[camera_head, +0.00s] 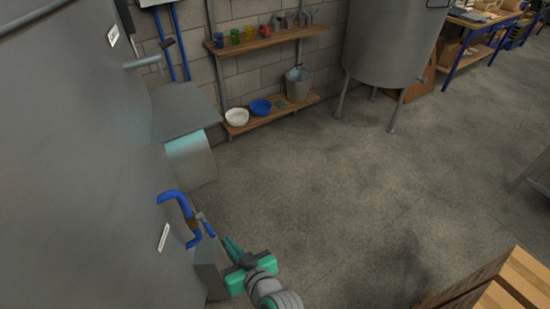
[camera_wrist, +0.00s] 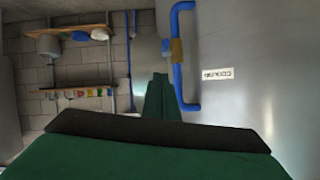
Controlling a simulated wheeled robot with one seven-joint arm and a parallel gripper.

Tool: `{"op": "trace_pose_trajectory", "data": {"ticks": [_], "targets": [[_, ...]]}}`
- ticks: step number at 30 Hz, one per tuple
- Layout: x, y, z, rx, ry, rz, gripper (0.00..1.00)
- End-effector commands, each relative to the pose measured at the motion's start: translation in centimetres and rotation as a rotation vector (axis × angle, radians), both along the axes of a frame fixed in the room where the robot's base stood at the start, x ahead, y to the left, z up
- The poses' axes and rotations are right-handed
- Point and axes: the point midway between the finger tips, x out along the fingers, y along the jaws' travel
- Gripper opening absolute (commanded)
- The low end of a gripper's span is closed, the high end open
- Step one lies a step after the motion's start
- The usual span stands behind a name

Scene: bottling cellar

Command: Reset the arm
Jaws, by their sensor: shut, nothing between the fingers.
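My gripper (camera_head: 230,241), green with a grey wrist, is at the lower middle of the head view. It is shut and empty. Its fingers point up and left, close to the blue handle (camera_head: 177,202) on the large grey metal front (camera_head: 95,170). In the wrist view, the shut green fingers (camera_wrist: 160,84) appear just left of the blue handle (camera_wrist: 188,100), which has a brown band. I cannot tell whether they touch it. A label (camera_wrist: 218,74) is on the metal front beside the handle.
Wall shelves at the back hold cups (camera_head: 235,36), a white bowl (camera_head: 237,116), a blue bowl (camera_head: 260,107) and a bucket (camera_head: 298,84). A tank (camera_head: 390,40) stands on legs. A wooden crate (camera_head: 510,282) is at lower right. The middle floor (camera_head: 330,190) is clear.

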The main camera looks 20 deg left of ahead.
Motion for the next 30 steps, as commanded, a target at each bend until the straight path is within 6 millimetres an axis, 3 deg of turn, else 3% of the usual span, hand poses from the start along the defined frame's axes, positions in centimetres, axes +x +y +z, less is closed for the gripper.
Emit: {"op": "trace_pose_trajectory", "data": {"ticks": [5,8,17,24,30], "targets": [[0.0,-0.2,-0.2,-0.001,0.002,-0.011,0.00],[0.0,-1.5,-1.1,-0.002,0.009,-0.063,0.00],[-1.4,-11.1,-5.7,-0.025,0.001,-0.408,0.00],[-5.5,-18.4,-7.2,-0.057,-0.056,-0.648,0.00],[-10.2,-22.5,-6.6,-0.082,-0.124,-0.793,0.00]]}}
